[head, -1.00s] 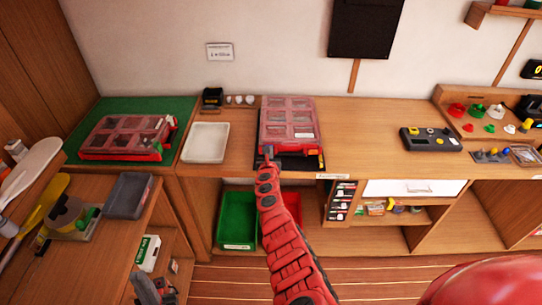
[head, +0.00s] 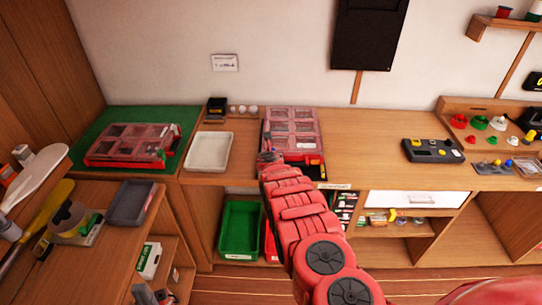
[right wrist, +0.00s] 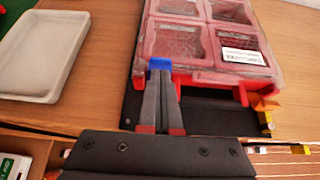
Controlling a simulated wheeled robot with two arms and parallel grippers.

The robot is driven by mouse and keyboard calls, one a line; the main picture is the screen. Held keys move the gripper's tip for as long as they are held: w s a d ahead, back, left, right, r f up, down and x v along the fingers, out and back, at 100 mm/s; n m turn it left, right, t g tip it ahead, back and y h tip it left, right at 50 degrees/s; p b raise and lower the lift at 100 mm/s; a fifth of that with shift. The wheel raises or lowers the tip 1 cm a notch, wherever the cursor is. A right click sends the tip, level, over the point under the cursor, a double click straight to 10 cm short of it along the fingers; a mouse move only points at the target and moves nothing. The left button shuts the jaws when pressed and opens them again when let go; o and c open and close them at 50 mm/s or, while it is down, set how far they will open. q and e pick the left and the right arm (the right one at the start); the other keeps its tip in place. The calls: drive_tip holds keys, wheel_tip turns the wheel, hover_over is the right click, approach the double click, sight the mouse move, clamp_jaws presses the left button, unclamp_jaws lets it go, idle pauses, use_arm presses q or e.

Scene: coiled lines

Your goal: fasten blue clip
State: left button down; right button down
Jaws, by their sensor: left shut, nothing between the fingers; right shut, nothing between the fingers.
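The red case (head: 292,132) with a clear compartment lid stands on the bench, its lid down. In the right wrist view the blue clip (right wrist: 160,64) is at the left of the case's front edge (right wrist: 207,78). My right gripper (right wrist: 162,80) is shut and empty, its fingertips right at the blue clip; touching is hard to tell. A yellow-orange clip (right wrist: 265,105) sticks out at the front right. The blue clip is not distinguishable there.
A white tray (head: 208,152) lies left of the case. A second red case (head: 132,145) sits on a green mat (head: 92,133) farther left. A black device (head: 433,150) is to the right, with clear bench between. Green bin (head: 239,231) below.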

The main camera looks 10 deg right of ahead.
drive_tip(key=shift+s+r+p, duration=0.1)
drive_tip(key=shift+r+p, duration=0.7)
drive_tip(key=shift+p, duration=0.1)
